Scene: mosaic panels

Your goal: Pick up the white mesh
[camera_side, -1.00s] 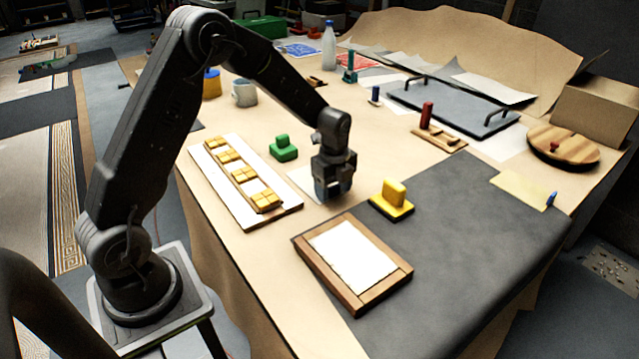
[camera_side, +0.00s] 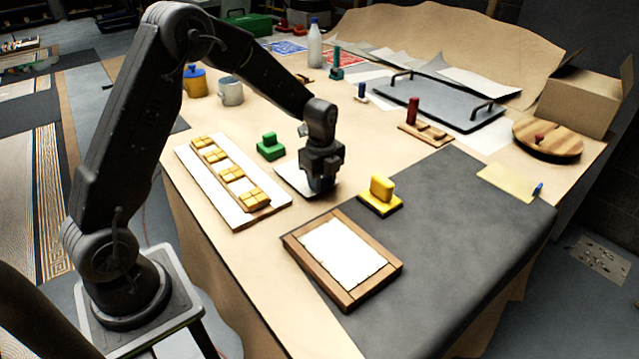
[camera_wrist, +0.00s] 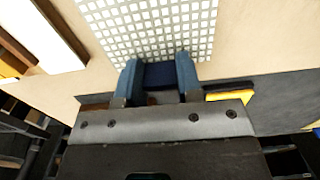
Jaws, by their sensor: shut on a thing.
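The white mesh (camera_wrist: 150,28) is a pale sheet with a square grid, seen at the top of the wrist view, just beyond my fingertips. In the side view the white mesh (camera_side: 290,178) shows partly, left of my gripper, with a dark shadow along its edge; it looks slightly raised off the table. My gripper (camera_side: 321,183) points down over it. In the wrist view my gripper (camera_wrist: 159,75) has its blue fingers on either side of a dark blue piece at the mesh's near edge. The exact contact is partly hidden.
A wooden frame with a white sheet (camera_side: 293,248) lies in front on a dark mat (camera_side: 450,250). A yellow block (camera_side: 381,190) stands to the right and a green block (camera_side: 270,147) behind left. A white board with yellow tiles (camera_side: 262,218) lies left. The mat's right part is clear.

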